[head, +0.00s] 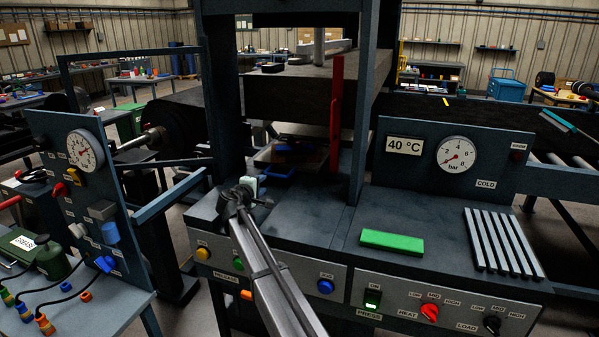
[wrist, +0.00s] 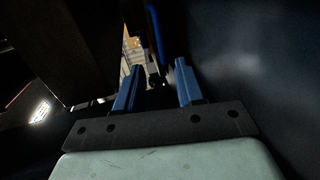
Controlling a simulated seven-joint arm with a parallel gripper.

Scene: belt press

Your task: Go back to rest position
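My gripper (head: 279,173) is at the front of the press opening, at the end of my arm, which reaches up from the bottom centre. In the wrist view my gripper (wrist: 157,68) has its two blue fingers spread apart, with no object clearly held between them. A small dark shape and a blue strip show beyond the fingertips; I cannot tell what they are. In the head view a blue item (head: 292,148) lies deeper inside the press, on a brownish plate, partly in shadow.
A red upright bar (head: 336,112) and dark frame posts stand close beside my gripper. The heavy press block (head: 290,97) hangs above. A green block (head: 392,242) and grey bars (head: 503,243) lie on the bench at right. A gauge panel (head: 80,175) stands left.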

